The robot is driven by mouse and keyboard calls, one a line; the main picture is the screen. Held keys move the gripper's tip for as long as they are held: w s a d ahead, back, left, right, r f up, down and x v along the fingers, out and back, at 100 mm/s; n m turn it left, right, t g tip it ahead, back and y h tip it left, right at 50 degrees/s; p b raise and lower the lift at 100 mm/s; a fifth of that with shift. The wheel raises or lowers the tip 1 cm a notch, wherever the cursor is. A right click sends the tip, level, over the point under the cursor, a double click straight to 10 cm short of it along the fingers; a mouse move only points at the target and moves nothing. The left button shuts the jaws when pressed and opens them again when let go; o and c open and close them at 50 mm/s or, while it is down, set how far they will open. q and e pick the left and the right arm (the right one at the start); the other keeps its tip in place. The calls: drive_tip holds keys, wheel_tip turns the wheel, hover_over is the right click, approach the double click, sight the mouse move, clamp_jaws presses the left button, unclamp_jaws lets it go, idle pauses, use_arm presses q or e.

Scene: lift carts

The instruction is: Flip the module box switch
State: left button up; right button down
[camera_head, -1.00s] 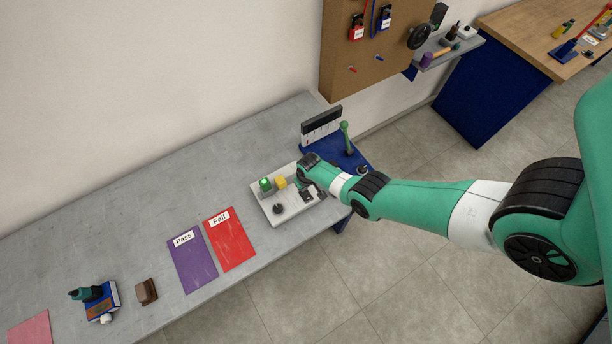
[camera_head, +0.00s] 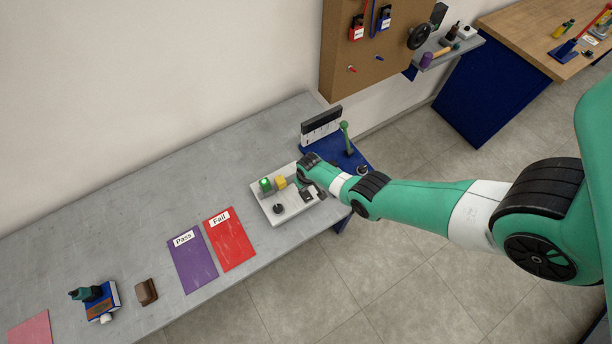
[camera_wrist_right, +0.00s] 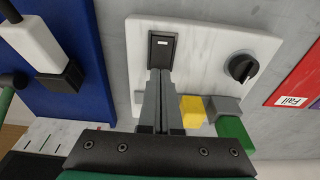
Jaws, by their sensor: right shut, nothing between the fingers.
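The module box (camera_head: 292,206) is a white panel lying on the grey table under my right arm. In the wrist view the white panel (camera_wrist_right: 200,48) carries a black rocker switch (camera_wrist_right: 161,48) in a dark frame, with a small white mark on it. It also has a black knob (camera_wrist_right: 240,68), a yellow block (camera_wrist_right: 193,112) and a green block (camera_wrist_right: 234,132). My right gripper (camera_wrist_right: 160,74) is shut and empty, its fingertips at the near edge of the switch. I cannot tell whether they touch it. My left gripper is in neither view.
A blue base (camera_head: 353,160) with a green-handled lever stands beside the box. The red Fail sheet (camera_head: 232,245) and purple Pass sheet (camera_head: 194,265) lie to its left. A brown block (camera_head: 147,291) sits farther left. The table's back middle is clear.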

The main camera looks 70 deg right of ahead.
drive_tip(key=shift+f+b, duration=0.9)
drive_tip(key=shift+b, duration=0.05)
idle(0.5)
